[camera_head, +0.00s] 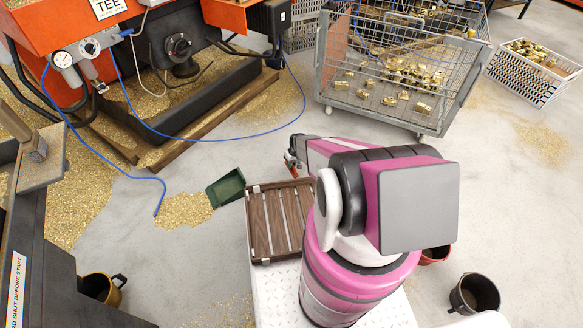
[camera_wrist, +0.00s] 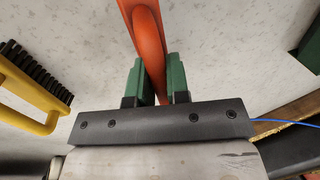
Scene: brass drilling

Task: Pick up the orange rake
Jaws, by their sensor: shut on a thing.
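The orange rake (camera_wrist: 147,38) shows in the wrist view as a long orange bar running from the top edge down between my fingers. My gripper (camera_wrist: 158,82) has two green finger pads, one on each side of the bar, and is shut on it. The rake's other end is out of view. In the head view my gripper (camera_head: 291,158) is small and partly hidden by my arm, above the floor just beyond the slatted wooden tray. A little red-orange shows below it, too small to make out.
A slatted wooden tray (camera_head: 259,228) lies beside my base, with a green dustpan (camera_head: 227,188) and brass chips (camera_head: 185,210) to its left. A wire cage cart (camera_head: 398,118) stands at the back. A yellow-handled brush (camera_wrist: 30,100) is left in the wrist view. A blue hose (camera_head: 122,173) crosses the floor.

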